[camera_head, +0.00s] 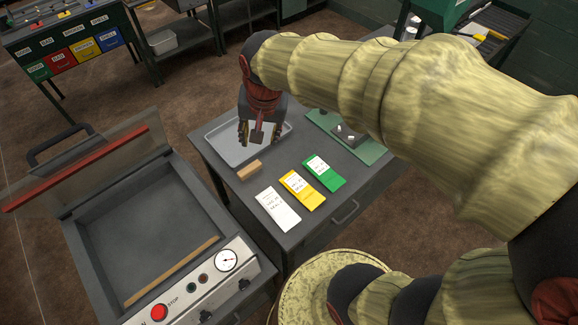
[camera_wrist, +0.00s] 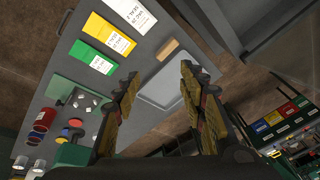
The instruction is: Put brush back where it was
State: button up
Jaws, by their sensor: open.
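My gripper (camera_head: 258,136) is open over the grey tray (camera_head: 221,154) on the dark table. In the wrist view the gripper (camera_wrist: 158,78) shows its two fingers wide apart, with nothing visible held between them. The tray (camera_wrist: 163,92) looks empty between the fingers. A small tan wooden block (camera_head: 249,170) lies on the table just in front of the tray, apart from my gripper; it also shows in the wrist view (camera_wrist: 167,49). I cannot tell whether this block is the brush. No bristles are clear in either view.
White (camera_head: 278,209), yellow (camera_head: 302,189) and green (camera_head: 324,173) labelled packets lie in a row on the table. A green mat (camera_head: 373,153) with a dark block is at the right. An open-lidded machine (camera_head: 150,235) stands front left. A bench (camera_head: 490,30) with tools stands back right.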

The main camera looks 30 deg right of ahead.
jog(key=s+r+n+t, duration=0.1)
jog(key=s+r+n, duration=0.1)
jog(key=s, duration=0.5)
jog(key=s+r+n+t, duration=0.1)
jog(key=s+r+n, duration=0.1)
jog(key=s+n, duration=0.2)
jog(key=s, duration=0.3)
jog(key=shift+s+n, duration=0.2)
jog(key=shift+n, duration=0.1)
jog(key=shift+f, duration=0.1)
notch_tip(320, 180, down, 7)
jog(key=b, duration=0.7)
jog(key=shift+r, duration=0.25)
jog(key=shift+c, duration=0.7)
